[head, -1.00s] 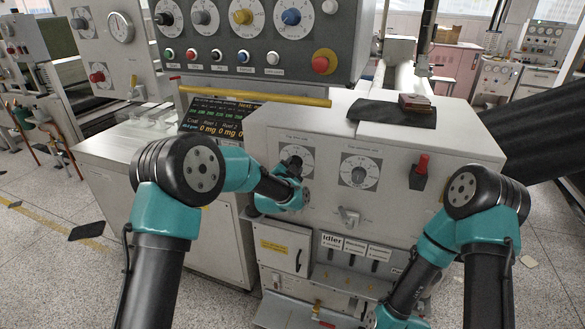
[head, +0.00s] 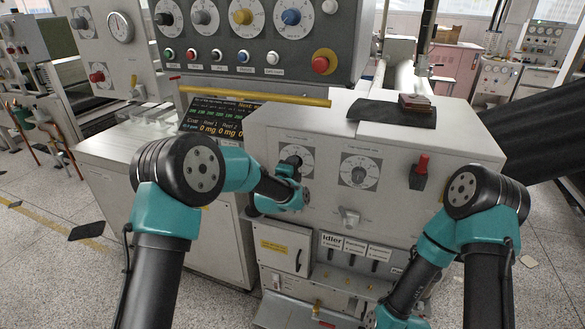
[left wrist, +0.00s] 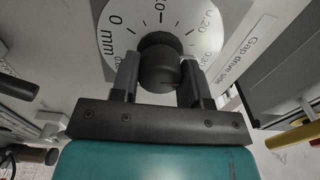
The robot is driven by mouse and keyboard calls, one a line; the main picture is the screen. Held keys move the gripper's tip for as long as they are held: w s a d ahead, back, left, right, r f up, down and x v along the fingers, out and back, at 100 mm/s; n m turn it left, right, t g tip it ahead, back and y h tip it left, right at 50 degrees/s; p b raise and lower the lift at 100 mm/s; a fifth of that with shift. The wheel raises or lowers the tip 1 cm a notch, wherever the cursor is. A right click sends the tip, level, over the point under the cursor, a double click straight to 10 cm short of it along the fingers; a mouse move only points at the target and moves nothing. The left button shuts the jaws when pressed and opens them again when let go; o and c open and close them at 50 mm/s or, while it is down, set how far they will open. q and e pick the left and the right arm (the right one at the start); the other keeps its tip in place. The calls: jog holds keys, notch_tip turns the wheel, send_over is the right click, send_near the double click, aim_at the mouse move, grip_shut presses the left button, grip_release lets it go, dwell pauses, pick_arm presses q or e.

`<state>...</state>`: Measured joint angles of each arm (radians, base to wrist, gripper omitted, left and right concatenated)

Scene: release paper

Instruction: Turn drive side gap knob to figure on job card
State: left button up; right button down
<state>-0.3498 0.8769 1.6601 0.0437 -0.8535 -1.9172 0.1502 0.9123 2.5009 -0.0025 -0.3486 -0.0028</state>
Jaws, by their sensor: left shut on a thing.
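The drive side gap knob (left wrist: 158,72) is black and round, set on a white dial (left wrist: 116,38) with printed figures including 0 mm and 0.20. The label beside it starts "Gap drive sid". My left gripper (left wrist: 160,82) has one finger on each side of the knob and is shut on it. In the head view this dial (head: 308,157) is partly covered by my left wrist. A second similar dial with a black knob (head: 358,176) is to its right. My right arm reaches down to the bottom edge and its gripper is out of frame. I cannot identify the job card.
A dark display (head: 215,116) with lit text stands behind, below a yellow bar (head: 255,96). A red-handled switch (head: 420,168) is on the right of the panel. A small lever (head: 349,217) projects below the dials. A dark cloth (head: 385,113) lies on top of the cabinet.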

pick_arm(q)
jog(key=shift+m, duration=0.4)
jog(key=o, duration=0.9)
jog(key=shift+s, duration=0.1)
jog(key=v, duration=1.7)
jog(key=shift+s+a, duration=0.1)
jog(key=shift+a, duration=0.05)
